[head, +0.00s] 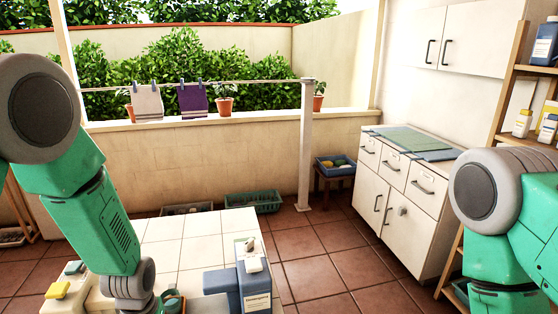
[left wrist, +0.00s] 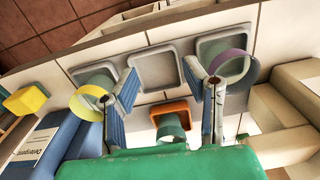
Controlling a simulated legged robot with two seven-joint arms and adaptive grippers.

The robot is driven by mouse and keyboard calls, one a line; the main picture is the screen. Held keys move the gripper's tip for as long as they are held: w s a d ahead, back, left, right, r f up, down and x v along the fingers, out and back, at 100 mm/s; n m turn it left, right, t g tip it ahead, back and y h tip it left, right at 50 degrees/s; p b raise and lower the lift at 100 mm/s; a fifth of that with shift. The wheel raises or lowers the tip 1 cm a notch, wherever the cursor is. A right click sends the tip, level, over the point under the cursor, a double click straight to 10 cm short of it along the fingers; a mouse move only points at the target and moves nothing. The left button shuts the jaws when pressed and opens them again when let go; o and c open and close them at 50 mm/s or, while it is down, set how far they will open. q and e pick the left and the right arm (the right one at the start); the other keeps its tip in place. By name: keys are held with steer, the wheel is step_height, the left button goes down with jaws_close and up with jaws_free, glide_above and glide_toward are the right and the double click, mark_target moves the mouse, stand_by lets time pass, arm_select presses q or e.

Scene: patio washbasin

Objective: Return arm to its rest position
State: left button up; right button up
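My left arm (head: 85,200) comes in from the left in the head view and reaches down over the white tiled worktop (head: 180,235). Its gripper is cut off by the bottom edge there. In the left wrist view my left gripper (left wrist: 160,92) has its two fingers spread wide apart, with nothing held between them. It is above a grey tray with square recesses (left wrist: 155,70). A yellow ring (left wrist: 82,108) shows by the left finger and a purple and olive ring (left wrist: 232,68) by the right one. My right arm (head: 490,200) is at the right edge; its gripper is out of view.
An orange dish (left wrist: 168,108) with a green ring (left wrist: 171,126) lies between the fingers. A blue detergent container (head: 254,285) and a yellow block (head: 58,290) stand close to the left arm. A cabinet (head: 405,190) and post (head: 305,150) stand further back.

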arm_select(q)
steer(key=s+a+f+m+b, duration=0.1)
steer(key=s+f, duration=0.3)
steer(key=s, duration=1)
steer(key=s+a+f+m, duration=0.15)
steer(key=s+f, duration=0.25)
steer(key=s, duration=1)
step_height(320, 180, down, 10)
steer(key=w+d+b, duration=0.1)
steer(key=w+b, duration=0.1)
steer(key=b, duration=0.8)
steer(key=shift+w+t+b, duration=0.3)
steer(key=shift+w, duration=0.1)
arm_select(e)
step_height(320, 180, down, 11)
steer(key=shift+s+f, duration=0.2)
arm_select(q)
steer(key=shift+w+d+r, duration=0.1)
steer(key=shift+d, duration=0.35)
arm_select(e)
steer(key=shift+d+f, duration=0.15)
steer(key=shift+d, duration=0.25)
arm_select(q)
steer(key=shift+a, duration=0.3)
arm_select(e)
steer(key=shift+a, duration=0.3)
